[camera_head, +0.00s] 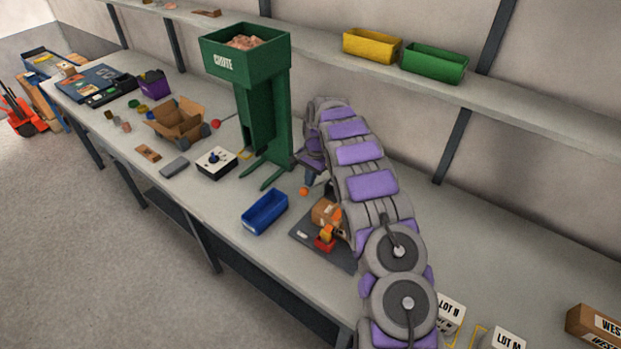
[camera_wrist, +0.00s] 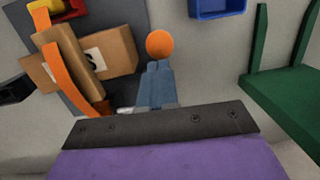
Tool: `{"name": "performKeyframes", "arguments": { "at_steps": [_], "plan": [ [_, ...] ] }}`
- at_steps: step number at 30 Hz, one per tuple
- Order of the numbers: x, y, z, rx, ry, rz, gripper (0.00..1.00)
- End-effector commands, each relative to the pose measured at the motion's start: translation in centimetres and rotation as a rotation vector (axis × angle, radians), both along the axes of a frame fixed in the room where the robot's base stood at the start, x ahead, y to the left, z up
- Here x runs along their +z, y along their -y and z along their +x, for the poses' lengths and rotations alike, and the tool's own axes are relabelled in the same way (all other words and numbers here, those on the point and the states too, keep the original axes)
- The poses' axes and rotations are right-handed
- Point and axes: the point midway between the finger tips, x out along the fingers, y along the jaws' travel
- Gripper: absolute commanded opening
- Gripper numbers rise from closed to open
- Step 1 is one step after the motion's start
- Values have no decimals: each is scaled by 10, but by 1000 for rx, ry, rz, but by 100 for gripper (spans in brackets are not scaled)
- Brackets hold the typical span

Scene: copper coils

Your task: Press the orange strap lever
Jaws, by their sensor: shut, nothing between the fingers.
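An orange ball-shaped knob (camera_head: 304,191), which looks like the lever's end, shows beside the green stand's foot; its shaft is hidden. In the wrist view the orange knob (camera_wrist: 159,44) appears just beyond my fingertips. I cannot tell whether they touch it. My gripper (camera_wrist: 160,66) has its blue-grey fingers shut together with nothing between them. In the head view my gripper (camera_head: 309,181) hangs just above the knob. A cardboard box (camera_head: 324,211) sits nearby on a dark plate (camera_head: 311,243). An orange strap (camera_wrist: 68,70) curves over the box in the wrist view.
A red and yellow device (camera_head: 326,241) stands by the box. A blue bin (camera_head: 265,212) lies to the left. The green chute stand (camera_head: 262,110) rises behind. A control box with a black knob (camera_head: 216,163) is further left. Bare bench lies between the blue bin and the stand.

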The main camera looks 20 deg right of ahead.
Motion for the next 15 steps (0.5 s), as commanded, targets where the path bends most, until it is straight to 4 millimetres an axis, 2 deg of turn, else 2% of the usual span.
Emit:
{"name": "performKeyframes", "arguments": {
  "at_steps": [15],
  "plan": [
    [-13,-10,-6,0,61,-98,0]
  ]
}}
